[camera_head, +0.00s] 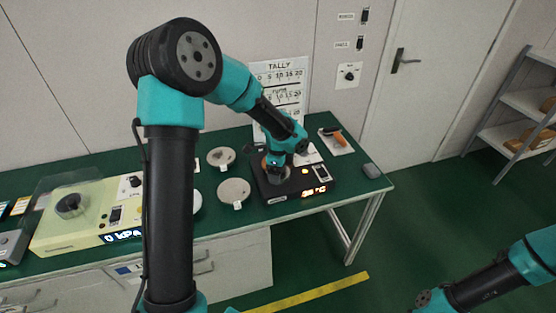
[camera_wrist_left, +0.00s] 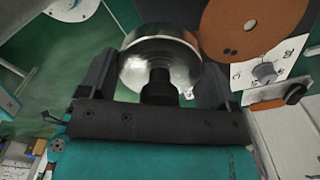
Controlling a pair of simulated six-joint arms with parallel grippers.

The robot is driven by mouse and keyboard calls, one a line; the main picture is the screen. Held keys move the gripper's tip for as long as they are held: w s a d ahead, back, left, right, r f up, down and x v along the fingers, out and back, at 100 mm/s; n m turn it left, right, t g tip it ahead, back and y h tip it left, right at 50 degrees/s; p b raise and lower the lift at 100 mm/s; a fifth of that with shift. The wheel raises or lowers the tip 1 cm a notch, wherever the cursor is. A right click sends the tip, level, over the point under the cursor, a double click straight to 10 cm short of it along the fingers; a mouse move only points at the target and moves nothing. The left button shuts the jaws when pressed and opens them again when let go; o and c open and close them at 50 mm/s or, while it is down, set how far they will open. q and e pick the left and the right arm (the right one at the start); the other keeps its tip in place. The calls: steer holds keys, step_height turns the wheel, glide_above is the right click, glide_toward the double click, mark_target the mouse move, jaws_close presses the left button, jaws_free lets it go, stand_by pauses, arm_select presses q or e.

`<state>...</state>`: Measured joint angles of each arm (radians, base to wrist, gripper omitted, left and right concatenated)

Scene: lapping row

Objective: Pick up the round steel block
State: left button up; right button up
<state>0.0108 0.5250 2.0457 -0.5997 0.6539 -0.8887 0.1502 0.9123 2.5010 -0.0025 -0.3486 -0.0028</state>
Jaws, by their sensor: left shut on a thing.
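The round steel block (camera_wrist_left: 160,58) is a shiny metal cylinder with a dark knob, seen close up between the two dark fingers in the left wrist view. My left gripper (camera_head: 275,172) is shut on it, over the black device with the lit orange display (camera_head: 290,192) in the head view. The fingers largely hide the block there, and I cannot tell whether it touches the device. My right arm shows at the lower right of the head view; its gripper is out of frame.
Two round grey plates (camera_head: 221,157) (camera_head: 233,191) with white tags lie left of the device. A cream machine (camera_head: 75,228) with a clear cover stands at the left. An orange-handled tool (camera_head: 334,136) and a grey object (camera_head: 371,171) lie near the right table end.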

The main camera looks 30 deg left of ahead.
arm_select(q)
steer(key=s+d, duration=0.2)
steer(key=s, duration=0.1)
steer(key=s+d, duration=0.1)
steer(key=s, duration=0.1)
steer(key=shift+r, duration=0.3)
steer(key=shift+a, duration=0.1)
stand_by(0.3)
